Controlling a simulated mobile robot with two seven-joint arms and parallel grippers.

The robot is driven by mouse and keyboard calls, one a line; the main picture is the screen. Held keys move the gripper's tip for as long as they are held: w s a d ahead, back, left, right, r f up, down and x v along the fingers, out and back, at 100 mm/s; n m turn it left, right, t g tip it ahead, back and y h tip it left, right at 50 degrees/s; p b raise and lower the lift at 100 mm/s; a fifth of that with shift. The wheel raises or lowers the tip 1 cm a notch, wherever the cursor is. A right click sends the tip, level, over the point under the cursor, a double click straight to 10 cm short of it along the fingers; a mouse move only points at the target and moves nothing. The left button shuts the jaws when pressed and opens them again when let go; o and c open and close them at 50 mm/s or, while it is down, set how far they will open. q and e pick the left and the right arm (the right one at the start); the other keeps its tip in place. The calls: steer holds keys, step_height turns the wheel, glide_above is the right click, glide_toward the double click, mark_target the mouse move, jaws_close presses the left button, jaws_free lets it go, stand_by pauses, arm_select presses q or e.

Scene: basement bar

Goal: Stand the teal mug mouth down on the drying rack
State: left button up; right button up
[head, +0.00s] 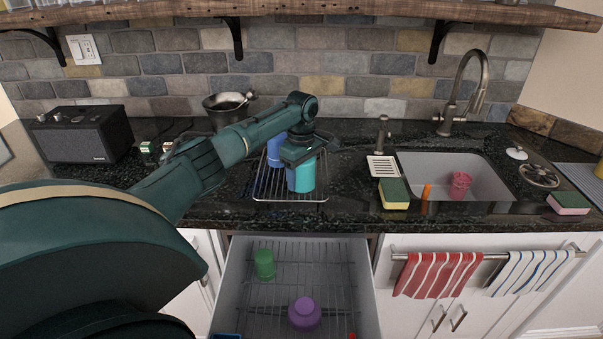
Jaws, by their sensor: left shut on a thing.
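The teal mug (301,179) is at the front right of the wire drying rack (263,188) on the dark counter. My left gripper (302,158) comes down from above and is shut on the mug. The gripper covers the mug's upper part, and I cannot tell which way its mouth faces. The mug's lower end is at or just above the rack wires; I cannot tell if it touches. A blue mug (276,151) stands behind it on the rack, partly hidden by my arm. My right gripper is not in view.
An open drawer (231,283) below holds a green cup (264,264) and a purple item (304,313). Right of the rack are a soap dispenser (382,134), a sponge (394,193) and the sink (425,166). A dark pot (226,108) and radio (84,135) stand to the left.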

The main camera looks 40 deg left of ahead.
arm_select(q)
steer(key=shift+f, duration=0.15)
steer(key=o, duration=1.2)
steer(key=shift+o, duration=0.2)
steer(key=shift+r, duration=0.4)
step_height(320, 180, up, 12)
steer(key=shift+b, duration=0.65)
step_height(320, 180, up, 8)
steer(key=p, duration=0.2)
steer(key=shift+f, duration=0.25)
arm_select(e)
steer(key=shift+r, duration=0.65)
